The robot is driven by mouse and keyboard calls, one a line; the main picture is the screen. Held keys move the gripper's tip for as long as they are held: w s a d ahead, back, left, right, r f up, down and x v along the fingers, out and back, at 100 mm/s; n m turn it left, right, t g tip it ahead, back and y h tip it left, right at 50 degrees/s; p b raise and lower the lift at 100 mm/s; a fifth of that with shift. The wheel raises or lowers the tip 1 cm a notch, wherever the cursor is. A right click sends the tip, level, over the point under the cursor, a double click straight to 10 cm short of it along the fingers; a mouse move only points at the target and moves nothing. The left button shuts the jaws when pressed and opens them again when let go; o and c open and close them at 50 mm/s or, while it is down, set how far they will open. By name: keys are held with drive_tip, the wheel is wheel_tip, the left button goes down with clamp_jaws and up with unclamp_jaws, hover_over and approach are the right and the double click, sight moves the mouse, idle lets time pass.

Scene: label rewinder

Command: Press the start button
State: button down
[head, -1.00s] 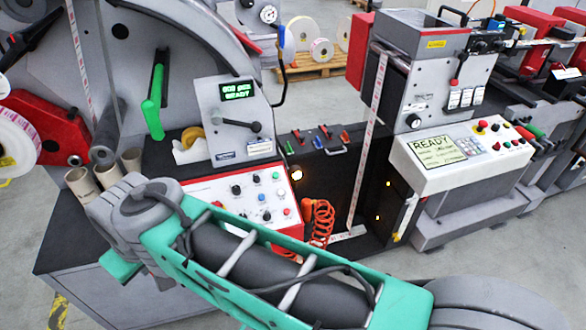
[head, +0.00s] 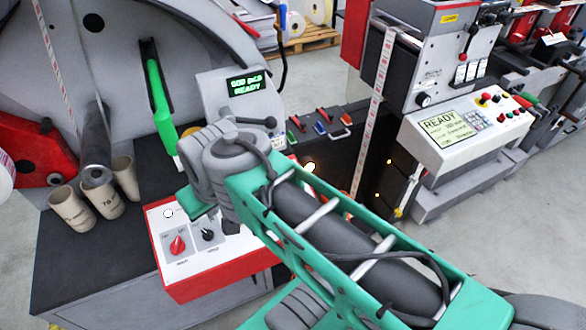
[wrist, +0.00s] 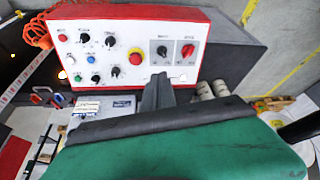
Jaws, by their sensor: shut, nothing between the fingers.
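The control panel (head: 190,268) is a white-faced red box on the machine's black deck, partly hidden by my arm in the head view. I cannot read which is the start button. A white round spot (head: 168,213) shows near the panel's upper left corner. My gripper (wrist: 158,78) is shut and empty, over the panel's edge beside the rotary switches. Contact cannot be told.
Cardboard cores (head: 98,190) stand left of the panel. A green lever (head: 160,110) and a display reading READY (head: 248,86) are behind it. A second console (head: 465,130) with buttons stands at right. Open floor (head: 500,230) lies in front of it.

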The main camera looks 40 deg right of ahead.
drive_tip(key=w+d+f+m+t+y+b, duration=0.1)
drive_tip(key=w+d+f+b, duration=0.15)
drive_tip(key=w+d, duration=0.35)
drive_tip(key=w+d+f+m+y+b, duration=0.1)
drive_tip(key=w+d+f, duration=0.3)
drive_tip(key=d, duration=0.4)
drive_tip(key=s+d+f+m+t+b, duration=0.1)
drive_tip(key=d+t, duration=0.4)
drive_tip(key=d, duration=1.2)
drive_tip(key=shift+s+f+m+t+y, duration=0.35)
drive_tip(key=shift+s+f+m, duration=0.4)
drive_tip(key=shift+s, duration=0.25)
drive_tip(key=shift+b, duration=0.3)
drive_tip(key=f+b, duration=0.2)
drive_tip(key=w+f+b, duration=0.1)
drive_tip(key=f+b, duration=0.1)
drive_tip(key=f, duration=0.1)
drive_tip(key=w+f+b, duration=0.1)
drive_tip(key=f+b, duration=0.1)
drive_tip(key=f, duration=0.1)
drive_tip(key=shift+w+d+f, duration=0.15)
drive_tip(key=shift+d+f, duration=0.1)
drive_tip(key=shift+d, duration=0.1)
